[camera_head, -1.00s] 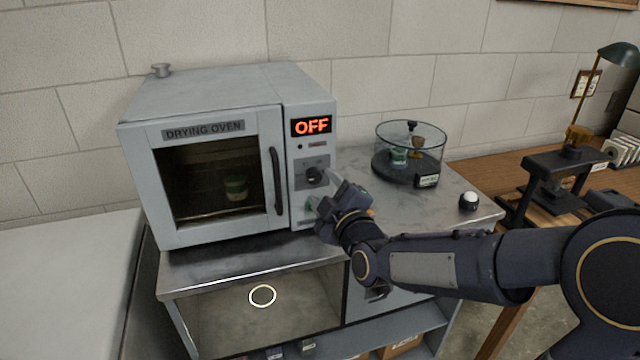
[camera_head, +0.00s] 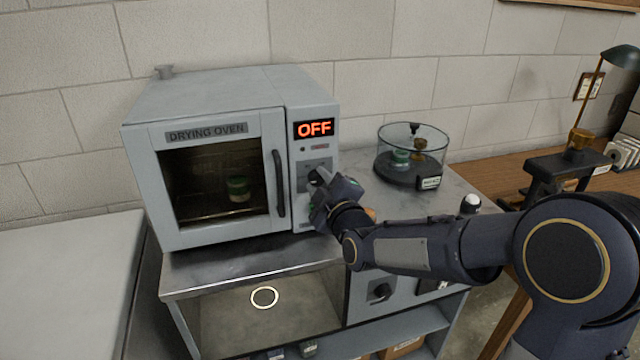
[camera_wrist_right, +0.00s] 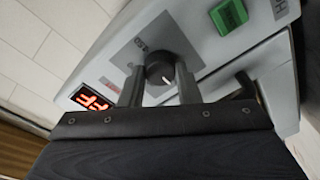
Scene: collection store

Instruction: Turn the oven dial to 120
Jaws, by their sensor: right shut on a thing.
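The grey drying oven (camera_head: 226,131) stands on a metal-topped cabinet with its door closed. Its lit display (camera_head: 314,129) reads OFF in orange. My right gripper (camera_head: 318,181) is at the oven's control panel, below the display, and mostly hides the dial in the head view. In the right wrist view the round black dial (camera_wrist_right: 160,69) with a white pointer line sits between the two fingers of my right gripper (camera_wrist_right: 159,84), which are shut on it. A green button (camera_wrist_right: 230,14) is beside it on the panel. My left gripper is not in view.
A glass desiccator (camera_head: 411,160) with small jars stands right of the oven. A white-topped button (camera_head: 470,203) is at the counter's right edge. A lamp (camera_head: 620,57) stands on the wooden table at right.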

